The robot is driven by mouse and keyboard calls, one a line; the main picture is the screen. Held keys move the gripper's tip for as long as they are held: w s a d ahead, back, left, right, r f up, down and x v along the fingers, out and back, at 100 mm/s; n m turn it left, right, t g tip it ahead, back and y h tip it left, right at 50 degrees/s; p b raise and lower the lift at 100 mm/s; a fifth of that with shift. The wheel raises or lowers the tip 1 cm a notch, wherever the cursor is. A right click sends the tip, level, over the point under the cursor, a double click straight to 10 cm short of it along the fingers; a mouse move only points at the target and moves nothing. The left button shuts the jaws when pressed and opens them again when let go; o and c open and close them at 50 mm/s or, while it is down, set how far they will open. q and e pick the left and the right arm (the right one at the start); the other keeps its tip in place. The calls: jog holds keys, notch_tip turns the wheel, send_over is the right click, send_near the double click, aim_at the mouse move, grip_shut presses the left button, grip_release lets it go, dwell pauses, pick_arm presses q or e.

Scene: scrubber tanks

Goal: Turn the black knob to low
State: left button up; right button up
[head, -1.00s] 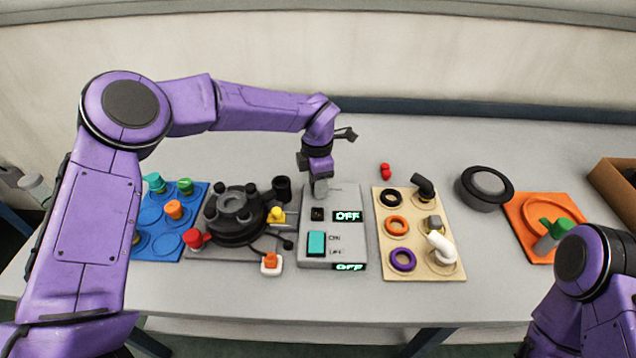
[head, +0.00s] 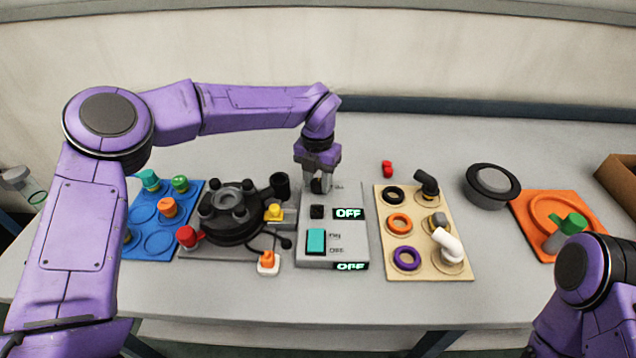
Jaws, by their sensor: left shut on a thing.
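The grey control box (head: 345,225) stands at the middle of the table. My left gripper (head: 319,188) points down at the box's back part, with its fingers shut on the black knob, which they mostly hide. The knob's pointer direction cannot be made out. A second display (head: 351,266) on the front edge also reads OFF. A teal rocker switch (head: 316,241) is on the box. My right gripper is out of view; only its arm shows at lower right.
Left of the box are a black round pump-like unit (head: 232,208) and a blue board (head: 150,242) with coloured caps. Right are a beige board (head: 425,262) with rings and pipe fittings, a black round lid (head: 491,184) and an orange board (head: 530,226).

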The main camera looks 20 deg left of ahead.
aim_at(318, 182)
pick_arm(q)
jog(key=shift+r+n+b, duration=0.1)
jog(key=shift+n+b, duration=0.25)
jog(key=shift+n, duration=0.35)
jog(key=shift+w, duration=0.1)
jog(key=o, duration=1)
jog(key=shift+o, duration=0.2)
notch_tip(318, 182, up, 10)
jog(key=shift+r+b, duration=0.25)
jog(key=shift+b, duration=0.2)
